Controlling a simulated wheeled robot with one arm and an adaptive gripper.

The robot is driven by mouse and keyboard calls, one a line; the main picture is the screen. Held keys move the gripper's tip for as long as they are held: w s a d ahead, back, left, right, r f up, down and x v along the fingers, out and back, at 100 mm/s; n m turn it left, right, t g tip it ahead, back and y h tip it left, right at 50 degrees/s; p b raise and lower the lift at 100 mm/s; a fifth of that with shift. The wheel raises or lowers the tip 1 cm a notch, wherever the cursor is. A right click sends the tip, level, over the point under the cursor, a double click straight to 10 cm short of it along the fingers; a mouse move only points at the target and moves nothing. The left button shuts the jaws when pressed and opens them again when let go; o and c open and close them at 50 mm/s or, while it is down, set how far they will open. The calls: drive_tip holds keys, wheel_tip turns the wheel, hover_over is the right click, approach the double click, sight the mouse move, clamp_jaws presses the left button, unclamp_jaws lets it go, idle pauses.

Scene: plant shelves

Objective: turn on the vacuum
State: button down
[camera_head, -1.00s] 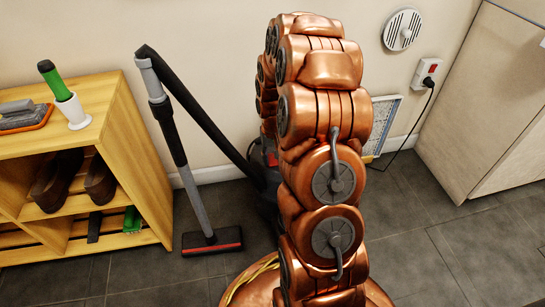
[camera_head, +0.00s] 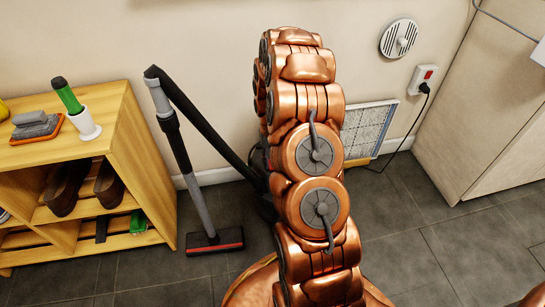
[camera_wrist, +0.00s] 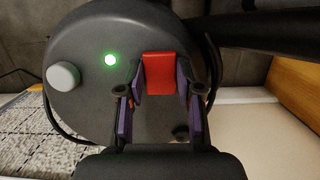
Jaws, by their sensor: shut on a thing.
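The vacuum (camera_head: 190,165) stands against the wall, its wand and floor head to the left of my arm. Its body is mostly hidden behind my arm in the head view. In the wrist view the vacuum's dark round body (camera_wrist: 85,105) fills much of the picture. It carries a white knob (camera_wrist: 63,76), a lit green light (camera_wrist: 110,60) and a red switch (camera_wrist: 159,73). My gripper (camera_wrist: 160,80) is at the body, its purple-padded fingers on both sides of the red switch, shut on it. In the head view my gripper is hidden.
A wooden shelf (camera_head: 130,130) with shoes, a tray and a green-handled brush (camera_head: 67,95) stands at left. A cord runs from the wall socket (camera_head: 422,78) past a framed grille (camera_head: 368,130). A pale cabinet (camera_head: 480,120) stands at right. Tiled floor is clear between.

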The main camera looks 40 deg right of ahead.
drive_tip(key=shift+w+g+p, duration=0.1)
drive_tip(key=shift+g+p, duration=0.3)
drive_tip(key=shift+p, duration=0.25)
drive_tip(key=c, duration=0.8)
unclamp_jaws()
drive_tip(key=shift+o, duration=0.2)
drive_tip(key=v, duration=1.2)
drive_tip(key=shift+d, duration=0.25)
